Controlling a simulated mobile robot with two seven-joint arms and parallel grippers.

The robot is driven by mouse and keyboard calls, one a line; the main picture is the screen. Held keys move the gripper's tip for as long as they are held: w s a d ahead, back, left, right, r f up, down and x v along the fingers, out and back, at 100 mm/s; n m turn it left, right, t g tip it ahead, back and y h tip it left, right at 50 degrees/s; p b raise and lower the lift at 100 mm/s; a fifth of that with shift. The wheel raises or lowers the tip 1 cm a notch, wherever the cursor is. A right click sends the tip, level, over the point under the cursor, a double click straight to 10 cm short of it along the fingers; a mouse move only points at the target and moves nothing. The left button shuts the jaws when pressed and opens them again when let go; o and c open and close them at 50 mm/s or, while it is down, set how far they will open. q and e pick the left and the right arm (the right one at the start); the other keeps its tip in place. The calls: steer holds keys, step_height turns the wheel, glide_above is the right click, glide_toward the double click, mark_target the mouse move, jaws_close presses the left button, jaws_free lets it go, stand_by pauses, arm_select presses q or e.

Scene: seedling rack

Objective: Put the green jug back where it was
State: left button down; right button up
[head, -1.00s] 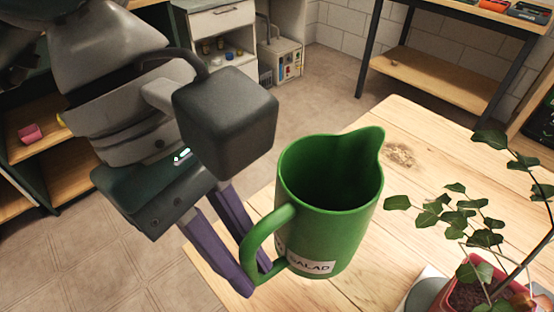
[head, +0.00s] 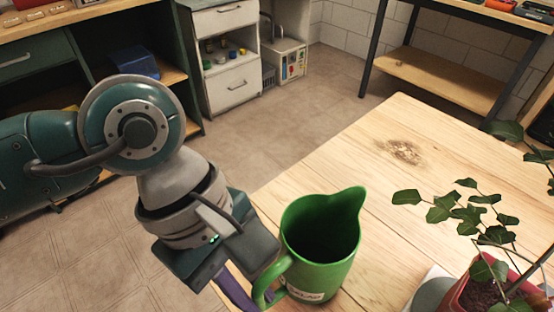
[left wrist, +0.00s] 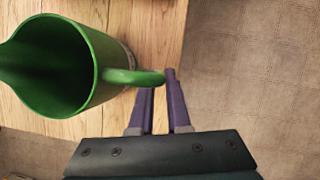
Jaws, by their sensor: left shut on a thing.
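The green jug (head: 322,240) is upright, with its spout toward the upper right and its handle toward the left; a white label shows low on its side. My left gripper (head: 252,296) is shut on the jug's handle. In the left wrist view, the purple fingers (left wrist: 162,95) close around the end of the handle, and the jug (left wrist: 60,65) fills the upper left. The jug is at the wooden table's (head: 400,210) near left edge; I cannot tell whether its base touches the top. My right gripper is not in view.
A leafy plant in a red pot (head: 462,296) stands on the table to the right of the jug. A brown crumbly patch (head: 403,151) lies farther back. The tabletop between is clear. A shelf rack (head: 450,75) and a white drawer unit (head: 228,60) stand behind.

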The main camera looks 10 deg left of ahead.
arm_select(q)
steer(key=shift+f, duration=0.25)
steer(key=c, duration=0.9)
jaws_free()
steer(key=shift+r, duration=0.1)
